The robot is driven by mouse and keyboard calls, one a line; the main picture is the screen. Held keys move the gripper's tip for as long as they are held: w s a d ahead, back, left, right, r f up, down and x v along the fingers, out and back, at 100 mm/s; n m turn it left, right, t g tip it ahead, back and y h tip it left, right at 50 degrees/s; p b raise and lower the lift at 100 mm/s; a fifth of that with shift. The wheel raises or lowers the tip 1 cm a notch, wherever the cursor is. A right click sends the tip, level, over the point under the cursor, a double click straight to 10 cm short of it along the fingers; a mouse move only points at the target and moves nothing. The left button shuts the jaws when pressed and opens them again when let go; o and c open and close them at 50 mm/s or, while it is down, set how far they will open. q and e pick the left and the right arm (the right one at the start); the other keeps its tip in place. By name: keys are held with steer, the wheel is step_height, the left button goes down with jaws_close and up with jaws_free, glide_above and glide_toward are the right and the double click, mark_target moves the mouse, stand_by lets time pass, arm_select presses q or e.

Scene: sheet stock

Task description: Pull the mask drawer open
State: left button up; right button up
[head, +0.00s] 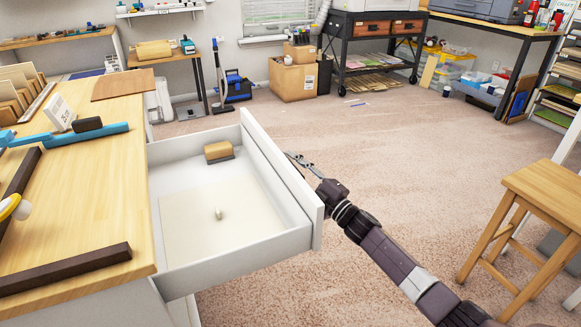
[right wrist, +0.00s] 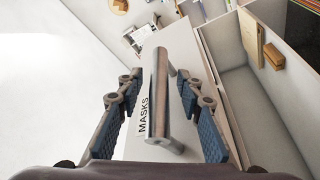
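The white mask drawer (head: 292,238) stands pulled well out of the wooden-topped cabinet in the head view. Its front carries a MASKS label (right wrist: 144,117) and a metal bar handle (right wrist: 161,100) in the right wrist view. My right gripper (head: 298,162) is at the outer side of the drawer front. In the right wrist view its blue-padded fingers (right wrist: 158,105) are apart, one on each side of the handle, with gaps showing between pads and bar. The handle is hidden behind the drawer front in the head view. My left gripper is not in view.
Inside the drawer lie a pale sheet (head: 190,228) with a small white knob and a tan block (head: 218,151). The wooden worktop (head: 105,190) holds dark bars and blue tools. A wooden stool (head: 545,200) stands at right. Carpet beyond the drawer is clear.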

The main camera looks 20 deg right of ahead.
steer(key=v, duration=1.2)
steer(key=shift+f, duration=0.1)
